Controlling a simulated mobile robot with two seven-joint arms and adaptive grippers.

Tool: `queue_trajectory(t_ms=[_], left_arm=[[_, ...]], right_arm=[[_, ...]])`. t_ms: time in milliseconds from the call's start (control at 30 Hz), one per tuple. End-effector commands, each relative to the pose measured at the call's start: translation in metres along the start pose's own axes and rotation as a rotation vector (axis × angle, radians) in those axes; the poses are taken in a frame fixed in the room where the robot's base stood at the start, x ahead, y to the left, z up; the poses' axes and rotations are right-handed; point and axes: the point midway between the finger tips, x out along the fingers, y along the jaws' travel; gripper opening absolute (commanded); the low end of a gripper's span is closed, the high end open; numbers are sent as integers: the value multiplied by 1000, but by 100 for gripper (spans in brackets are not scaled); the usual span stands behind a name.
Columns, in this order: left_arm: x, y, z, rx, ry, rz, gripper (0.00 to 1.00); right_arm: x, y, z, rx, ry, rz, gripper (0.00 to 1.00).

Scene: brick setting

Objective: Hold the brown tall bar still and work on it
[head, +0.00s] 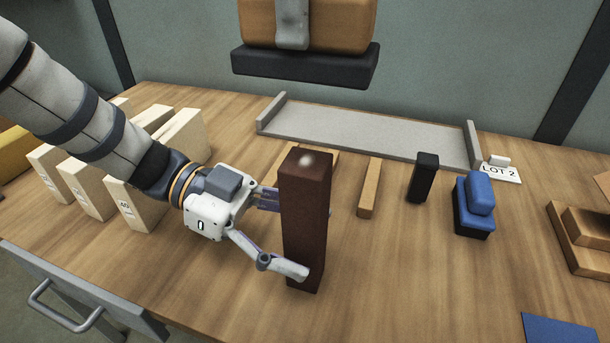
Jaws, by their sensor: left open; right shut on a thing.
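The brown tall bar (305,225) stands upright on the wooden table, near the middle of the head view. My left gripper (308,240) is open around it, one finger across its front lower part and the other passing behind it. I cannot tell whether either finger touches it. My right gripper (292,28) shows only as a grey finger at the top edge. It is shut on an orange-brown block with a black base (305,66), held up above the far side of the table. The rest of the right gripper is out of frame.
A grey tray (365,130) lies at the back, with a "LOT 2" card (500,172) beside it. A thin wooden bar (369,188), black block (423,178) and blue-and-black block (474,205) stand right of the bar. Several pale numbered blocks (130,205) stand left.

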Motion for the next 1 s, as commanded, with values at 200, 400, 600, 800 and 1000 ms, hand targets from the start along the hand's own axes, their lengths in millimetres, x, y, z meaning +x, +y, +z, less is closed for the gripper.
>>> queue_trajectory(t_ms=[200,400,600,800,1000], left_arm=[[11,0,0,0,0,0,60],[10,0,0,1,0,0,51],[10,0,0,1,0,0,6],[10,0,0,1,0,-1,0],[10,0,0,1,0,-1,0]], right_arm=[[0,0,0,0,-1,-1,16],[0,0,0,0,-1,-1,16],[0,0,0,0,-1,-1,16],[0,0,0,0,-1,-1,16],[0,0,0,0,-1,-1,16]])
